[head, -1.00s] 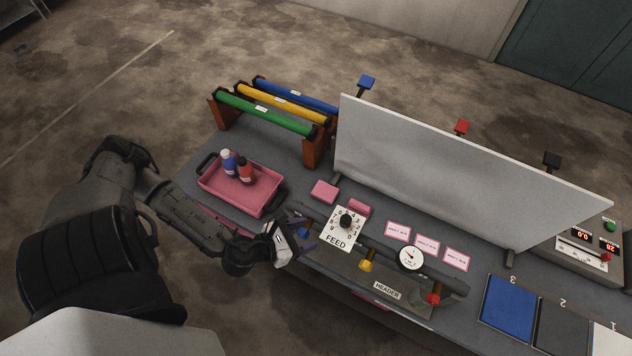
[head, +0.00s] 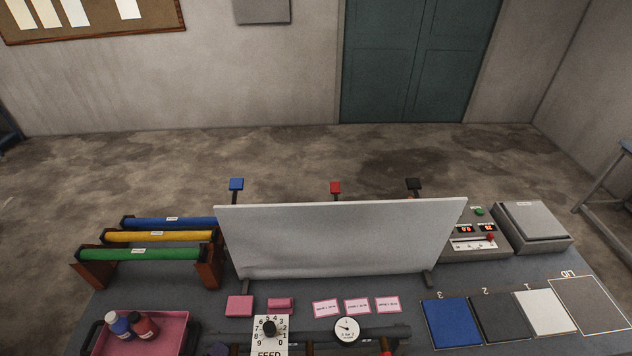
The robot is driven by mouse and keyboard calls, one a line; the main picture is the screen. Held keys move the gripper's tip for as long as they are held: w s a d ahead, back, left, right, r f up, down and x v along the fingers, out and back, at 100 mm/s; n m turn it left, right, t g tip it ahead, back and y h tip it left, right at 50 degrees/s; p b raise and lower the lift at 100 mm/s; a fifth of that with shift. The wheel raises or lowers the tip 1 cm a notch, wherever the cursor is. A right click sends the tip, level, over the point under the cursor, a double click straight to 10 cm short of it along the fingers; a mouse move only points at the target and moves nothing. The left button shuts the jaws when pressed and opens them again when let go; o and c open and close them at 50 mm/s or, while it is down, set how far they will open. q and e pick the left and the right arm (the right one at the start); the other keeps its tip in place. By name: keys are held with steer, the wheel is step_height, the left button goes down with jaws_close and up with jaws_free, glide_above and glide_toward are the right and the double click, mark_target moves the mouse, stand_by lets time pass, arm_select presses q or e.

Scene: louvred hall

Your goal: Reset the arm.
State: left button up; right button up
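Neither of my grippers nor either arm shows in the head view. The bench (head: 340,286) fills the lower part of the picture, and its front is cut off by the bottom edge. The FEED dial (head: 269,328) with its black knob stands near the front edge of the picture. The round gauge (head: 347,329) sits to its right on a dark pipe (head: 390,333).
A rack of coloured tubes (head: 152,254) and a pink tray (head: 172,330) with two bottles stand left. Coloured squares lie right.

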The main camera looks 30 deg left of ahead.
arm_select(q)
steer(key=s+d+r+n+g+h+p, duration=0.1)
steer(key=s+d+n+g+p, duration=0.1)
steer(key=d+n, duration=0.3)
steer(key=s+d+r+n+g+h+p, duration=0.2)
steer(key=s+d+n+g, duration=0.2)
steer(key=n, duration=0.9)
steer(key=shift+s+d+n+g+h+p, duration=0.3)
steer(key=shift+d+g+p, duration=0.15)
steer(key=shift+d, duration=0.3)
